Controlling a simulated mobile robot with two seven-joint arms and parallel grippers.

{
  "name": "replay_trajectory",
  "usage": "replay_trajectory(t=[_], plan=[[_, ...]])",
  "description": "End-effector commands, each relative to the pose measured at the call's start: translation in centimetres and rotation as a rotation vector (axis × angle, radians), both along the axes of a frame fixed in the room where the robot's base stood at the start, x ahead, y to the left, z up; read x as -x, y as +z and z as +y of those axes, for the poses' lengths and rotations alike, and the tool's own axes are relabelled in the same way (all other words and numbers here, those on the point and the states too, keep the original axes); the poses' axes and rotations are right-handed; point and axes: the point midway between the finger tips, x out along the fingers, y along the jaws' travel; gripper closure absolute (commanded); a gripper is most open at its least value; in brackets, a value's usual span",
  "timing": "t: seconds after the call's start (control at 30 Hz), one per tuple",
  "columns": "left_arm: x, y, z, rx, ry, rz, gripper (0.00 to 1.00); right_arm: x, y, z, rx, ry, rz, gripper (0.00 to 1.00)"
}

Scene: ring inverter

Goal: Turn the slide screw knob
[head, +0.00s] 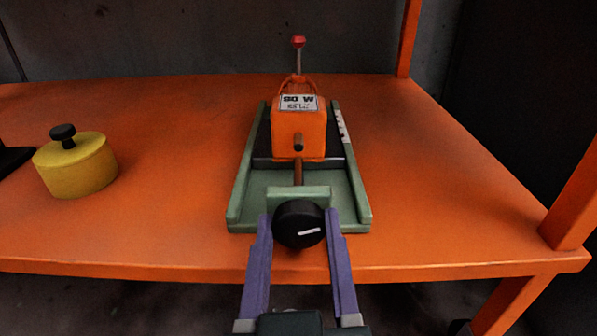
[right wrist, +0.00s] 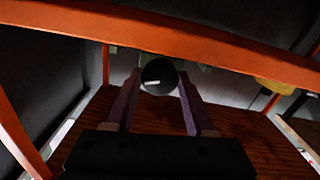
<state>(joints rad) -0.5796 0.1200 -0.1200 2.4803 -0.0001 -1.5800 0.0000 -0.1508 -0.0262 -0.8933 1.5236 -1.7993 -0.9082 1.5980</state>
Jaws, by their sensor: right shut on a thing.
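The slide screw knob (head: 299,226) is a black disc with a white mark, at the front end of a green slide base (head: 238,207) on the orange table. A brown screw shaft (head: 298,172) runs back from it to an orange block (head: 300,128) with a label. My right gripper (head: 300,220) is shut on the knob, one purple finger on each side. The right wrist view also shows the knob (right wrist: 159,76) between the fingertips; its white mark is slightly tilted. My left gripper is not in view.
A yellow cylinder with a black knob (head: 76,165) stands on the left of the orange table (head: 170,230). A red-topped rod (head: 298,50) rises behind the block. An orange post (head: 572,205) stands at the right front corner.

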Motion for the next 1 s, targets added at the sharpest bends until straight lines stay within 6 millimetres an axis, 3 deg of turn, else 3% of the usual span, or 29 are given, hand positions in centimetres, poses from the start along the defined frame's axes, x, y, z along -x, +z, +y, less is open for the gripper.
replay_trajectory(t=[0.2, 0.57, 1.0], plan=[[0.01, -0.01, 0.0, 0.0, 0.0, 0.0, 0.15, 0.01, -0.02, -0.01, 0.0, 0.0, 0.0, 1.0], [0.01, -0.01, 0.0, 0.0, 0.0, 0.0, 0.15, 0.01, 0.01, 0.0, 0.075, 0.0, -0.001, 1.0], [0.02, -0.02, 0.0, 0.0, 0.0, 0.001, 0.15, 0.0, 0.04, 0.02, 0.409, 0.001, -0.002, 1.0]])
